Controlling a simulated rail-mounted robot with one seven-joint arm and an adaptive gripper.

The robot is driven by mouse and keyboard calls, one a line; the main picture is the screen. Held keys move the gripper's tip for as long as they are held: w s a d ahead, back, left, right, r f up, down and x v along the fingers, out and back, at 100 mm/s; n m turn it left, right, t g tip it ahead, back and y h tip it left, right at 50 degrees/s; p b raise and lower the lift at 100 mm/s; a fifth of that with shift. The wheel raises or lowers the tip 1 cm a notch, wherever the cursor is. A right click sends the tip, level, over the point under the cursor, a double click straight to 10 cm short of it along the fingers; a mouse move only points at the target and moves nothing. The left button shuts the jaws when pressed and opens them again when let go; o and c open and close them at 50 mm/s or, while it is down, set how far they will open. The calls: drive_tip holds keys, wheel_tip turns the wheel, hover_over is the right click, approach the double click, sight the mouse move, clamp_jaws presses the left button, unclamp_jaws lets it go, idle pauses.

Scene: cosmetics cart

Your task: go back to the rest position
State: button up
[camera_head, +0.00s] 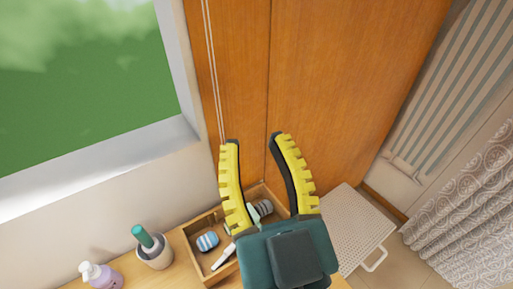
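My gripper (254,142) is in the lower middle of the head view, with two yellow ridged fingers spread wide apart. It is open and nothing shows between its fingertips. It is over the right part of a wooden tray (192,246) and hides part of it. In the tray lie a blue-and-white striped item (207,241), a white slim item (223,258) and a grey jar-like item (263,208) partly behind the gripper.
On the wooden cart top (180,271), left of the tray, stand a pale cup (156,256) holding a teal-topped item (142,236) and a lilac pump bottle (101,276). A wooden cabinet (330,90) rises behind. A white perforated stool or bin (352,228) is at right, near a patterned curtain (465,215).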

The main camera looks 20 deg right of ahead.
wheel_tip(320, 180, up, 24)
drive_tip(key=p, duration=2.3)
drive_tip(key=shift+f, duration=0.25)
drive_tip(key=o, duration=0.3)
drive_tip(key=shift+r+p, duration=0.35)
drive_tip(key=shift+p, duration=0.25)
drive_tip(key=o, duration=0.6)
drive_tip(key=shift+f+b, duration=0.35)
drive_tip(key=shift+f, duration=0.05)
drive_tip(key=shift+o, duration=1.1)
